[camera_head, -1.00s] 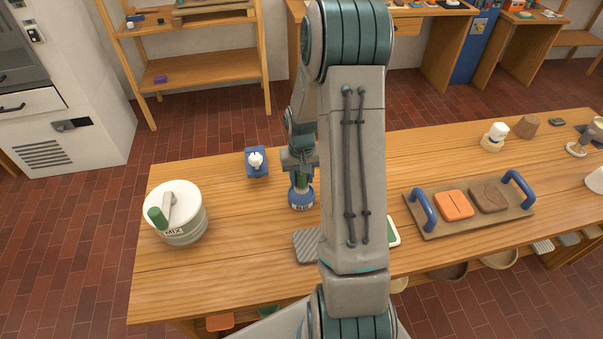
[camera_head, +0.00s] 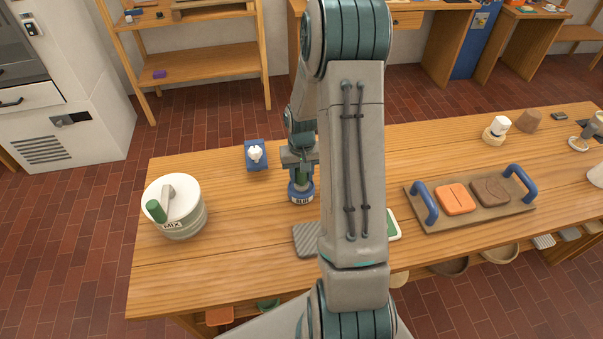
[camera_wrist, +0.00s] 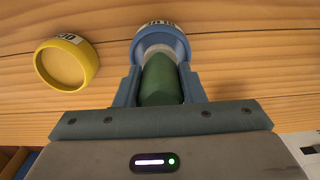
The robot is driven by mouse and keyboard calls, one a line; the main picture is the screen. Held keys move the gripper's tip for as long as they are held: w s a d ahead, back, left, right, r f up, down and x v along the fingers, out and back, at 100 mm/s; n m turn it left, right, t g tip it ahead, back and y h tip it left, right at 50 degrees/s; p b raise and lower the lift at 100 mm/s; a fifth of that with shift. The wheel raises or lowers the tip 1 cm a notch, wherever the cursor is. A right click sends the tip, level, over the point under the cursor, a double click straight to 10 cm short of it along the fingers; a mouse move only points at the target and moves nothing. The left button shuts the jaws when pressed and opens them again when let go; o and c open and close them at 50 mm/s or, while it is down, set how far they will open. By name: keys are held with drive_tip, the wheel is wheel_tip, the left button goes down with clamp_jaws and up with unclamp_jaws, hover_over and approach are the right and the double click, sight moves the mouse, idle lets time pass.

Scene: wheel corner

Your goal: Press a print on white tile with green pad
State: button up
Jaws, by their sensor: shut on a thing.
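My gripper (camera_wrist: 160,85) is shut on a green handle (camera_wrist: 160,80), which points down at the table. The handle's far end is at a round blue pot or pad (camera_head: 301,192) labelled BLUE, also seen in the wrist view (camera_wrist: 160,32). I cannot tell whether it is inside the pot or joined to it. A white-rimmed green piece (camera_head: 393,228) shows partly behind my arm; I cannot tell if it is the green pad. No plain white tile is clearly visible; my arm hides part of the bench.
A yellow round dish (camera_wrist: 68,62) shows in the wrist view. A MIX pot (camera_head: 174,208) stands at the left, a blue stand (camera_head: 257,165) behind, a grey ribbed slab (camera_head: 306,240) in front. A blue-handled tray (camera_head: 470,220) stands right. The bench's front left is bare.

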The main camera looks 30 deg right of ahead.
drive_tip(key=shift+f+b, duration=0.6)
idle(1.6)
drive_tip(key=shift+r+p, duration=2.2)
drive_tip(key=shift+r, duration=1.4)
drive_tip(key=shift+f, duration=0.1)
drive_tip(key=w+a+f+n+b, duration=0.1)
drive_tip(key=a+f, duration=0.4)
drive_tip(key=a, duration=0.8)
drive_tip(key=shift+w+a+f+n+b, duration=0.2)
drive_tip(key=shift+a+n+b, duration=0.2)
drive_tip(key=shift+n+b, duration=0.55)
